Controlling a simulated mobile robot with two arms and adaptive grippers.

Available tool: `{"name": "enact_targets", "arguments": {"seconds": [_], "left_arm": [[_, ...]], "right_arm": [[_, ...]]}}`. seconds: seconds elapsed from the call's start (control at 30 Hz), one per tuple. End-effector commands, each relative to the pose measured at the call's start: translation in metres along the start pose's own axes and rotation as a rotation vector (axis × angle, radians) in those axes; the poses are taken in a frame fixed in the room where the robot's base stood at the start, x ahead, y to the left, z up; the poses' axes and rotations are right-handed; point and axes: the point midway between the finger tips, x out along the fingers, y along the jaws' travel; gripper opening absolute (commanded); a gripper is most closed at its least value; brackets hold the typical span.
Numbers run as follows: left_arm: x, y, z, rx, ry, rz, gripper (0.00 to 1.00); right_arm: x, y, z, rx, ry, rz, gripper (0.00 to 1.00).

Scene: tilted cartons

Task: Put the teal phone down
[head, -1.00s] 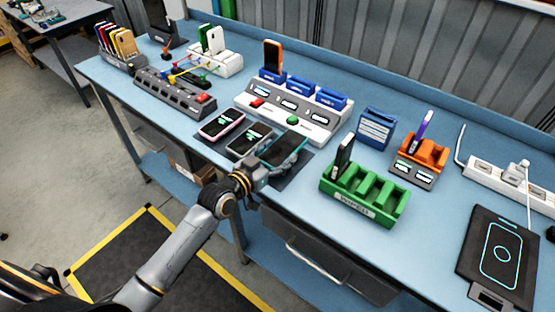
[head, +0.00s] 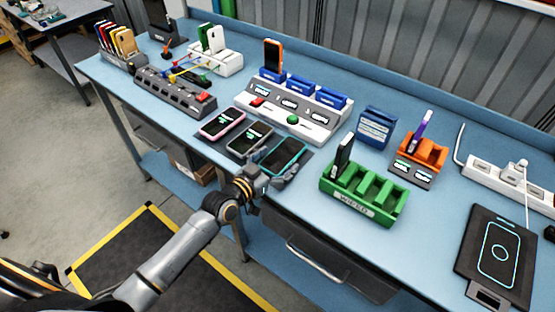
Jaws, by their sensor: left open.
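The teal phone (head: 284,156) lies flat, screen up, on the right part of a dark mat (head: 206,143) near the front edge of the blue bench. A grey phone (head: 250,138) and a pink phone (head: 222,124) lie to its left on the same mat. My left gripper (head: 279,179) is open at the phone's near end, at the bench's front edge. Its fingers appear small and partly overlap the mat, and I cannot tell if they touch the phone. My right gripper is not in view.
Behind the phones stands a white dock (head: 310,121) with blue slots and an orange phone (head: 272,54). A charging pad (head: 499,254) lies far right. Bench between rack and pad is clear.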

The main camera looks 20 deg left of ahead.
Motion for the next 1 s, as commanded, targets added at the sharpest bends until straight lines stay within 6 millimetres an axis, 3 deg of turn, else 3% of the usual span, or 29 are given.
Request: {"name": "enact_targets", "arguments": {"seconds": [0.2,0.27,0.7,1.0], "left_arm": [[-0.001,0.0,0.002,-0.002,0.0,0.0,0.9],[-0.009,0.001,0.002,0.0,-0.001,0.001,0.9],[-0.1,-0.002,-0.002,0.002,-0.004,0.001,0.9],[-0.135,-0.002,-0.005,0.0,-0.001,0.0,0.9]], "right_arm": [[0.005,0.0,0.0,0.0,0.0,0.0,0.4],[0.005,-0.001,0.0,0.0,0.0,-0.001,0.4],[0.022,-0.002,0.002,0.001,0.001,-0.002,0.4],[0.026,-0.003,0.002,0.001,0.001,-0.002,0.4]]}}
